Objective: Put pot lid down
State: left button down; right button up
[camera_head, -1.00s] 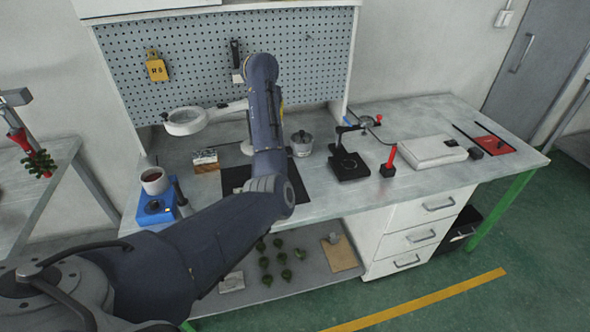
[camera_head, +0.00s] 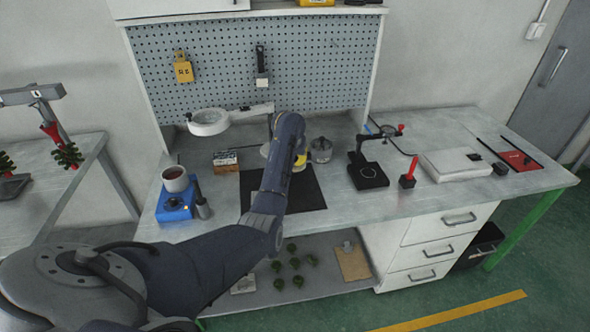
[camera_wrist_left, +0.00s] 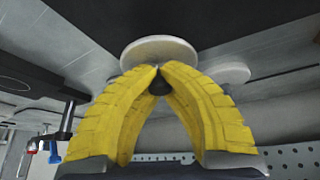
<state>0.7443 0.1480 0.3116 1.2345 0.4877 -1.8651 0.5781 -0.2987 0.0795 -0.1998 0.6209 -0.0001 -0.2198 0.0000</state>
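My left gripper (camera_head: 300,161) is low over the back of the bench, near the back edge of a black mat (camera_head: 307,190). In the left wrist view its yellow fingers (camera_wrist_left: 159,70) meet at the tips around the dark knob (camera_wrist_left: 159,86) of a pale round lid (camera_wrist_left: 152,50). The lid overlaps the edge of the mat in that view; I cannot tell whether it touches the surface. The metal pot (camera_head: 320,151) stands just right of the gripper. My right gripper is not in view.
A magnifier lamp (camera_head: 208,122) and a wooden-based block (camera_head: 225,161) are to the left. A blue heater with a cup (camera_head: 175,205) stands front left. A black stand (camera_head: 368,175), red-handled tool (camera_head: 408,176) and white box (camera_head: 455,163) are right. The mat's front is clear.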

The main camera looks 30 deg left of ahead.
aim_at(295, 174)
pick_arm(q)
jog(key=shift+f, duration=2.25)
jog(key=c, duration=2.2)
grip_release()
jog(key=shift+f, duration=0.15)
jog(key=c, duration=1.6)
grip_release()
jog(key=v, duration=1.2)
jog(key=shift+s, duration=0.1)
